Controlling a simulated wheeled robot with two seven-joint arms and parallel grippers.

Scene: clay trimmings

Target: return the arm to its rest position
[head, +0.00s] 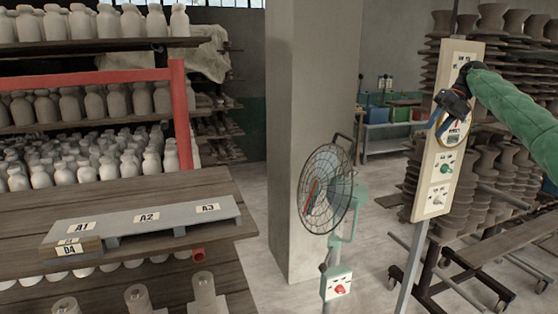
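My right arm comes in from the right in a green quilted sleeve. Its dark gripper with blue fingertips (440,121) is in front of the upper part of a cream control panel (426,188) on a post. The two blue fingers look apart, with nothing seen between them. A round gauge (459,134) on the panel is partly hidden behind the gripper. Below it are a green knob (445,168) and a pale switch (438,197). I cannot tell whether the fingers touch the panel. My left gripper is not in view.
A caged fan (327,190) on a stand with a red-button box (338,284) is left of the panel. A concrete pillar (303,90) stands behind it. A wooden table (120,195) with a grey labelled rack (170,221) is at left. Wheeled pot racks (484,268) stand right.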

